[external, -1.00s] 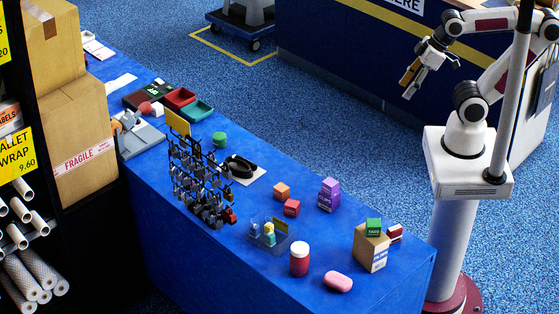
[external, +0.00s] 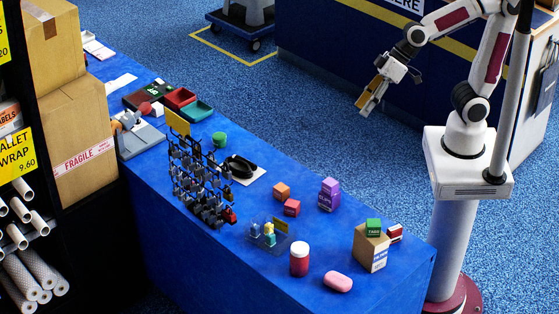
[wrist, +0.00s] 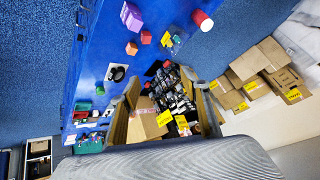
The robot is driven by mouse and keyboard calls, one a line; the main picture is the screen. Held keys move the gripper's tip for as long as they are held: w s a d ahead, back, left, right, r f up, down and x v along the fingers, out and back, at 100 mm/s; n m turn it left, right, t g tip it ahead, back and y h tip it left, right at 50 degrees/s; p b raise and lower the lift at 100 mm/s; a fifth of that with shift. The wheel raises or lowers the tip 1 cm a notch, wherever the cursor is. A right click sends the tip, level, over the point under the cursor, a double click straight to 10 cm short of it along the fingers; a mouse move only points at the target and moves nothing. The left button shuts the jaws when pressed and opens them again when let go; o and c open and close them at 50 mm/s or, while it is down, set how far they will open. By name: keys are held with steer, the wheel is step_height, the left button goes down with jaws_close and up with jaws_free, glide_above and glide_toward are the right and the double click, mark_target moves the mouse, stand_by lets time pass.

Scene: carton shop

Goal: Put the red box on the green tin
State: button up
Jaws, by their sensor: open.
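The red box (external: 291,207) is a small cube on the blue table, just in front of an orange box (external: 282,190). It also shows in the wrist view (wrist: 145,37). The green tin (external: 219,139) is a short round tin farther back on the table, near the black coil; it appears small in the wrist view (wrist: 100,91). My gripper (external: 364,107) is open and empty, high above the floor to the right of the table. In the wrist view, its fingers (wrist: 163,95) frame the bottom, apart, with nothing held between them.
A dark rack with hanging items (external: 200,185) stands left of the red box. A purple box (external: 329,194), a red jar (external: 299,259), a pink soap-like piece (external: 338,281) and a carton (external: 370,248) with a green box on top stand nearby.

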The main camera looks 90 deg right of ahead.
steer(key=w+a+f+m, duration=0.1)
steer(key=w+a+f, duration=0.4)
steer(key=w, duration=0.4)
steer(key=m+t+h, duration=0.2)
steer(key=m+h, duration=0.1)
glide_above(295, 204)
steer(key=s+a, duration=0.3)
steer(key=a, duration=0.1)
step_height(295, 204, down, 16)
steer(key=f+h, duration=0.1)
steer(key=f, duration=0.1)
steer(key=d+f+h, duration=0.1)
steer(key=f, duration=0.2)
steer(key=s+d+f+h, duration=0.1)
steer(key=f, duration=0.2)
steer(key=shift+s+f+g, duration=0.1)
steer(key=shift+f+g, duration=0.15)
steer(key=shift+g, duration=0.05)
steer(key=shift+s+d+f+m+h, duration=0.15)
steer(key=shift+f+m+h, duration=0.15)
steer(key=shift+f+h, duration=0.15)
steer(key=shift+x, duration=1.3)
steer(key=shift+x, duration=2.6)
